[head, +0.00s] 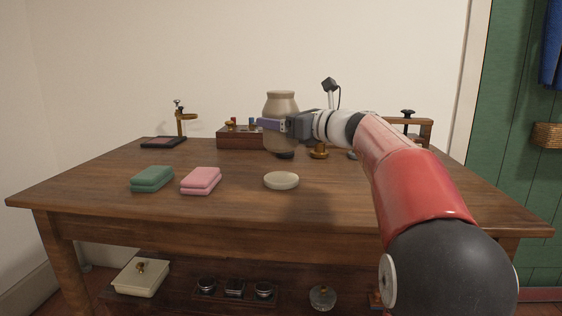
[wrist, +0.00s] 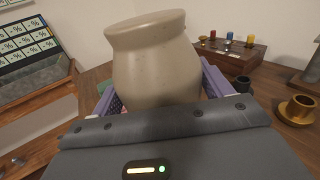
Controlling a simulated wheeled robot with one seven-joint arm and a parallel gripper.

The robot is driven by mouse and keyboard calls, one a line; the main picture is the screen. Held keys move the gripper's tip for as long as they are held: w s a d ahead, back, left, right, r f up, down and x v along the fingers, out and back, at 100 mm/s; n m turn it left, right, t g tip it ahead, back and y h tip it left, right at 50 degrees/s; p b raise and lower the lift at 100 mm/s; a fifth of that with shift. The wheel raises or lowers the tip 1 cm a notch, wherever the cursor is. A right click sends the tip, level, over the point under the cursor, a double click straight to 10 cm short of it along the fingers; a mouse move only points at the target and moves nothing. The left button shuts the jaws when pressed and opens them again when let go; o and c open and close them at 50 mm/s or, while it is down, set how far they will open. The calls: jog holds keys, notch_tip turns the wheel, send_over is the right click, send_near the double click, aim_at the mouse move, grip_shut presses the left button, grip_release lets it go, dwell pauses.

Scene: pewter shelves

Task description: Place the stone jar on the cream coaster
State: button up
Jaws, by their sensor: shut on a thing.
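The stone jar (head: 281,101) is a beige, wide-mouthed jar, held up above the table in the head view. It fills the middle of the wrist view (wrist: 156,65), roughly upright with a slight tilt in the picture. My gripper (head: 270,125) has purple fingers and is shut on the jar. The cream coaster (head: 281,180) is a round pale disc lying bare on the table, nearer the front edge than the jar. The coaster is not visible in the wrist view. The jar's lower part is partly hidden by my gripper.
A wooden box (head: 239,138) with small coloured bottles stands behind. A brass pot (head: 318,151) stands right of it. The table around the coaster is clear.

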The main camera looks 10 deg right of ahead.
aim_at(282, 149)
notch_tip(282, 149, down, 7)
jog(key=shift+f+b, duration=0.1)
jog(key=shift+b, duration=0.95)
jog(key=o, duration=1.4)
jog(key=shift+s, duration=0.1)
jog(key=v, duration=1.2)
jog(key=shift+p, duration=0.35)
